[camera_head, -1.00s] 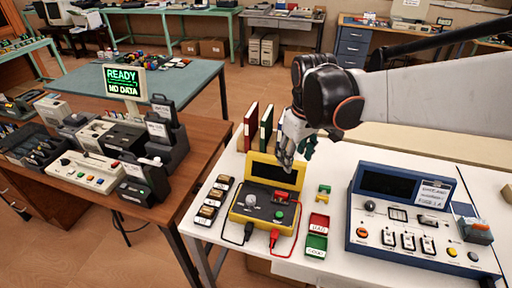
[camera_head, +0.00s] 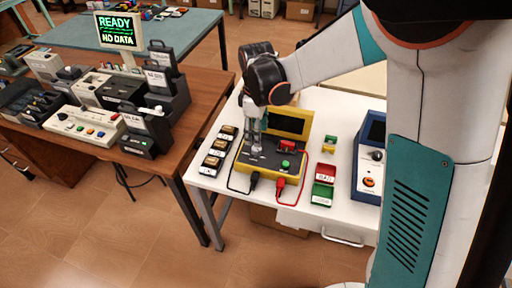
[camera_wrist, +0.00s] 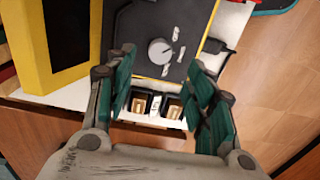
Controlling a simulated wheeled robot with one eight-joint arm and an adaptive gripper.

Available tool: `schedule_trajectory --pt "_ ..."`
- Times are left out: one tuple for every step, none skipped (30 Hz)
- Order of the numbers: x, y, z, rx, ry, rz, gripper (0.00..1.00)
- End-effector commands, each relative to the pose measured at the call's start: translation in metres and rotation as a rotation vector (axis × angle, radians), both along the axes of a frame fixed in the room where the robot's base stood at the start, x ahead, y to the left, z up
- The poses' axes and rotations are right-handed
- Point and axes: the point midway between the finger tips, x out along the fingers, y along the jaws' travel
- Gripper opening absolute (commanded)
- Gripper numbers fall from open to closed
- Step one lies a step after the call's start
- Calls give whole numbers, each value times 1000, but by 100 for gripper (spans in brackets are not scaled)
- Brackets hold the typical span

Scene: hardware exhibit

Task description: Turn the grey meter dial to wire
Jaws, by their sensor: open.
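The yellow meter (camera_head: 242,163) stands on the white table with its screen (camera_head: 288,122) raised at the back. Its round grey dial (camera_wrist: 160,51) shows in the wrist view on the dark panel, with small white labels beside it too blurred to read. In the head view my gripper mostly hides the dial. My gripper (camera_head: 254,140) points down over the left part of the panel. In the wrist view my gripper (camera_wrist: 159,70) is open, its two green-padded fingers apart, with the dial seen between and slightly beyond the tips. I cannot tell any contact.
Red block (camera_head: 287,147) and green button (camera_head: 285,164) sit on the panel's right side. Black plug (camera_head: 254,178) and red plug (camera_head: 280,183) are at its front. Small labelled boxes (camera_head: 215,154) stand left; red tray (camera_head: 325,173) and green tray (camera_head: 322,194) stand right.

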Motion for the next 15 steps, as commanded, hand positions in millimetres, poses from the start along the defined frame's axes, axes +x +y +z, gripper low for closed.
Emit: schedule_trajectory --pt "0 0 -14 0 0 0 49" --pt "0 0 -20 0 0 -1 49" --pt "0 0 -27 0 0 -1 49" --pt "0 0 -32 0 0 -1 49" --pt "0 0 -37 0 0 -1 49" --pt "0 0 -43 0 0 -1 49" --pt "0 0 -47 0 0 -1 49" --pt "0 0 -51 0 0 -1 49" --pt "0 0 -56 0 0 -1 49" --pt "0 0 -58 0 0 -1 49" --pt "0 0 -61 0 0 -1 49" --pt "0 0 -64 0 0 -1 49" --pt "0 0 -65 0 0 -1 49" --pt "0 0 -66 0 0 -1 49" --pt "0 0 -68 0 0 -1 49"
